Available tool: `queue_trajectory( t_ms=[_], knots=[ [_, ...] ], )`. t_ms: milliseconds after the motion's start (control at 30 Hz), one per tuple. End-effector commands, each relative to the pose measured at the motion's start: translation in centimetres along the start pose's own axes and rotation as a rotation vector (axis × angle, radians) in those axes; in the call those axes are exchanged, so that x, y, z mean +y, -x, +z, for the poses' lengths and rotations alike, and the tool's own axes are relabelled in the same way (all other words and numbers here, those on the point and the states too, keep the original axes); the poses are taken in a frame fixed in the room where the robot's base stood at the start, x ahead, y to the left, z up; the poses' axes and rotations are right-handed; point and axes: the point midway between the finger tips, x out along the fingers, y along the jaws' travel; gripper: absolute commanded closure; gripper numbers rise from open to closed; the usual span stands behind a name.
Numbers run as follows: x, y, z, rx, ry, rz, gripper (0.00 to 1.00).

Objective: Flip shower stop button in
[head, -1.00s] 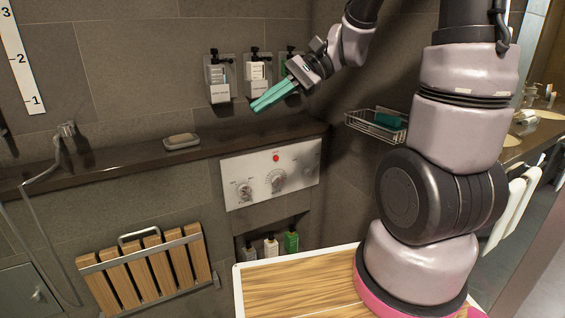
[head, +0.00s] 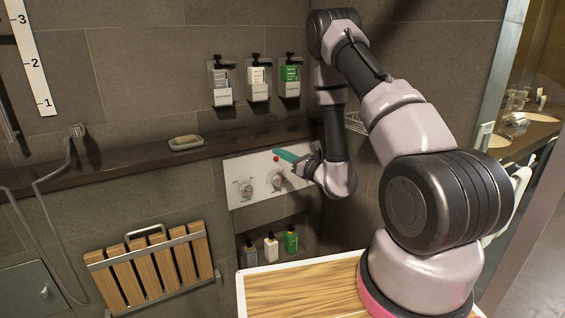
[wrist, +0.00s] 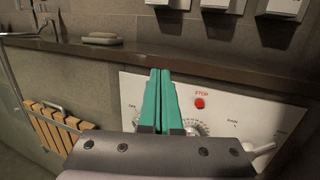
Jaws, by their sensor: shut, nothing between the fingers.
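The red stop button (head: 276,158) is on the upper middle of the white shower control panel (head: 240,168). In the wrist view the button (wrist: 200,103) sits under the word STOP. My gripper (head: 277,152) is shut and empty, with long green fingers. In the head view its tips are close to the button, a little above it. In the wrist view the fingertips (wrist: 159,72) lie to the left of the button and above it, near the ledge edge. I cannot tell whether they touch the panel.
A dark ledge (head: 130,172) runs above the panel, with a soap dish (head: 186,142) on it. Dials (head: 246,190) sit on the panel below the button. Three wall dispensers (head: 257,80) hang above the ledge. Bottles (head: 270,246) stand in a niche below.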

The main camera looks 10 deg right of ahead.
Motion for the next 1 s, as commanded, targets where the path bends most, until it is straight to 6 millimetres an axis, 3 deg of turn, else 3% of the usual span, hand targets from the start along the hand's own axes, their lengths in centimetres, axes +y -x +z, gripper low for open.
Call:
queue_trajectory(
  t_ms=[33,100,300,767,1000],
  knots=[
    [-1.0,0.9,-2.1,0.026,-0.004,-0.063,1.0],
    [-2.4,2.1,-4.3,0.051,0.0,-0.142,1.0],
    [-4.7,4.7,-7.9,0.101,0.02,-0.285,1.0],
    [-5.2,5.2,-8.5,0.11,0.026,-0.314,1.0],
    [-5.8,2.9,-8.6,0.107,0.029,-0.311,1.0]
  ],
)
